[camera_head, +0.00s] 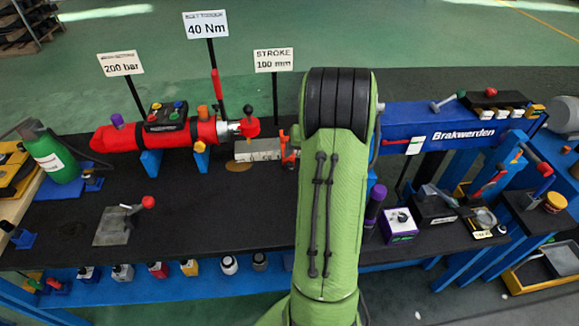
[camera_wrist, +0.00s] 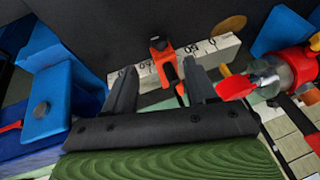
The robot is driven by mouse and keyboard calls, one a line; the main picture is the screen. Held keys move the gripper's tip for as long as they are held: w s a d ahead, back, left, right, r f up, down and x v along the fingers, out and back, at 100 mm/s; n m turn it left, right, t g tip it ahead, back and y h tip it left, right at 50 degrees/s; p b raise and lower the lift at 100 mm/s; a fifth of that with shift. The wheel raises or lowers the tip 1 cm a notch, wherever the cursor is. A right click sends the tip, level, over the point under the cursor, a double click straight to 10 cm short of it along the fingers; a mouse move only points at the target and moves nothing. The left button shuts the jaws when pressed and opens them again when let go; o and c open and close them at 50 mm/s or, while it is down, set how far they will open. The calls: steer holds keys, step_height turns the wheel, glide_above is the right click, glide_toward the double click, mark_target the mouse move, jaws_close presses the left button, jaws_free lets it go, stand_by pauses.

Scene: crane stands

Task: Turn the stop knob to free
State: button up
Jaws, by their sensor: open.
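The orange stop (camera_wrist: 159,48) sits on a white numbered scale (camera_wrist: 222,47) in the wrist view, and its dark knob or lever (camera_wrist: 171,73) points toward my gripper. My gripper (camera_wrist: 160,68) is open, with one finger on each side of the dark knob. I see a gap on both sides, and whether the fingers touch the knob cannot be told. In the head view the orange stop (camera_head: 288,152) shows at the left edge of my green arm, on the scale (camera_head: 256,150) below the "STROKE 100 mm" sign (camera_head: 273,60). My gripper is hidden behind my arm there.
The red cylinder (camera_head: 170,136) lies left of the stop on blue supports. Its red-tipped rod end (camera_wrist: 237,87) is close to the right finger in the wrist view. A blue bracket (camera_wrist: 45,103) stands at the left. The dark bench top (camera_head: 210,215) is mostly clear in front.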

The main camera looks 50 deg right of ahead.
mark_target(289, 164)
steer(key=b+x, duration=0.1)
steer(key=x, duration=0.8)
steer(key=shift+w+f+b, duration=0.1)
steer(key=shift+f+b, duration=0.2)
steer(key=shift+f, duration=0.05)
jaws_close()
steer(key=shift+w+a+n+g+h+b, duration=0.1)
steer(key=shift+n+g+h+b, duration=0.1)
steer(key=shift+g+h, duration=0.2)
steer(key=shift+w+a+n+g+h+b, duration=0.1)
steer(key=shift+a+g+h+b, duration=0.1)
steer(key=shift+g+h, duration=0.9)
steer(key=shift+h, duration=0.1)
